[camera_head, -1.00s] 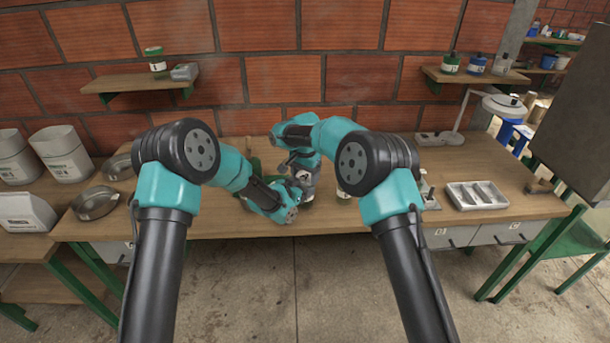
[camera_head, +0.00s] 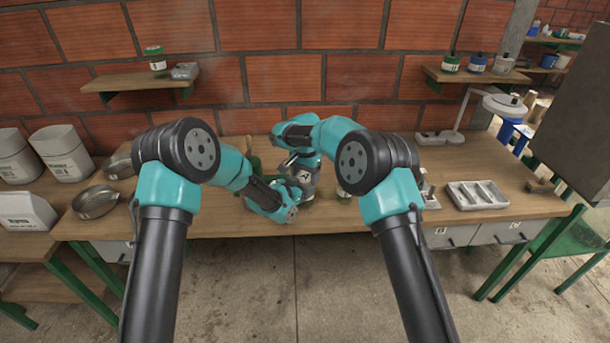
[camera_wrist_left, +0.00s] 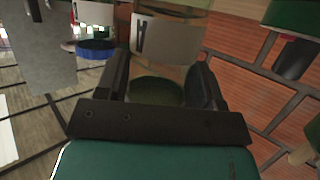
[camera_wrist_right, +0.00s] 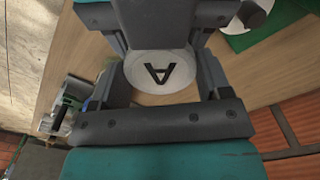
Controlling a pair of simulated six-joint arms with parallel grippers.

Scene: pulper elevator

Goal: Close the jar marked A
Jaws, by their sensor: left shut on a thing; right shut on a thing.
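The jar marked A (camera_head: 307,182) stands at the middle of the workbench, mostly hidden by my wrists. In the left wrist view its clear body and white label with a dark letter (camera_wrist_left: 165,40) sit between the fingers of my left gripper (camera_wrist_left: 163,90), which is shut on the jar. A round white top with a black A, which looks like the lid (camera_wrist_right: 147,72), lies between the fingers of my right gripper (camera_wrist_right: 160,85), which is shut on it from above. I cannot tell whether the lid is fully seated.
Near the right arm is a grey compartment tray (camera_head: 476,194). Metal bowls (camera_head: 94,202) and white containers (camera_head: 62,153) stand at left. Wall shelves hold other jars, a green-lidded one (camera_head: 155,58) at left and several at right. The bench's right side has bare wood.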

